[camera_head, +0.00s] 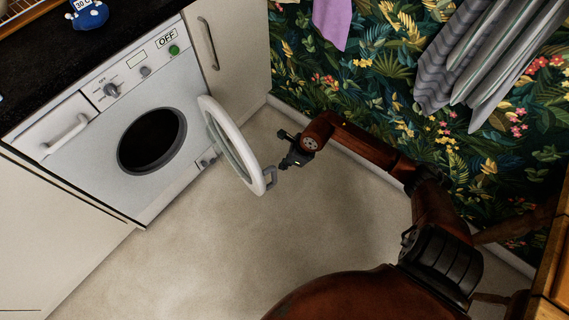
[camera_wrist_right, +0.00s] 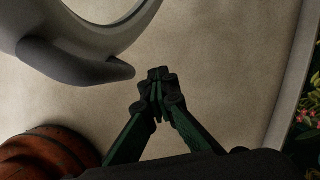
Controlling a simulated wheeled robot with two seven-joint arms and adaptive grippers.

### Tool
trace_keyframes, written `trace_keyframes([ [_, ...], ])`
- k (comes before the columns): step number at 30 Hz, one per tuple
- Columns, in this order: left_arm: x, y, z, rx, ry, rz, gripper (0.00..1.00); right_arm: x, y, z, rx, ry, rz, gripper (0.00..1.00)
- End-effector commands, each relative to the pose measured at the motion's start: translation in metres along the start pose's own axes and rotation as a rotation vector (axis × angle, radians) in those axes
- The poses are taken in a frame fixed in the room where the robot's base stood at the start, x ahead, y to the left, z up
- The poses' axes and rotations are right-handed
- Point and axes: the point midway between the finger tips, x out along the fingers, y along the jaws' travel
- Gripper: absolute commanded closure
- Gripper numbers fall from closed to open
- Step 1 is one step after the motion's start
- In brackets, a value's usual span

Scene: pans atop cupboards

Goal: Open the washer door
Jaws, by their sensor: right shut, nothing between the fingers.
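The white washer (camera_head: 129,123) stands at the left in the head view, with its dark round opening (camera_head: 152,141) uncovered. Its round door (camera_head: 231,146) is swung wide open to the right, with a grey handle (camera_head: 270,178) on its free edge. My right gripper (camera_head: 285,164) is just to the right of the door, near the handle. In the right wrist view the gripper's fingertips (camera_wrist_right: 158,80) are together with nothing between them. The door rim (camera_wrist_right: 60,62) and handle (camera_wrist_right: 95,68) show at the upper left there, apart from the fingertips. My left gripper is not in view.
A dark countertop (camera_head: 110,35) with a blue item (camera_head: 88,14) lies above the washer. A cupboard door (camera_head: 228,50) is right of it. Grey cloths (camera_head: 480,55) and a purple cloth (camera_head: 333,20) hang by the patterned wall (camera_head: 390,60). The floor (camera_head: 215,235) in front is clear.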

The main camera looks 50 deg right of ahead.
Motion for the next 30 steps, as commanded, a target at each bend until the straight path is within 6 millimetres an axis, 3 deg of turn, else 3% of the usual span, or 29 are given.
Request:
trace_keyframes([
  [10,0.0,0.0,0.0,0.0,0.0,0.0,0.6,0.0,0.0,0.0,0.0,0.0,0.0,0.78],
  [20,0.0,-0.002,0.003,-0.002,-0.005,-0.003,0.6,-0.002,-0.001,0.0,0.0,0.0,-0.001,0.77],
  [26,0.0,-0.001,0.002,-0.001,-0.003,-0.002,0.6,-0.028,-0.002,0.0,-0.003,0.0,-0.004,0.77],
  [30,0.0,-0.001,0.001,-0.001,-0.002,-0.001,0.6,-0.058,-0.001,-0.001,-0.003,0.002,-0.004,0.77],
])
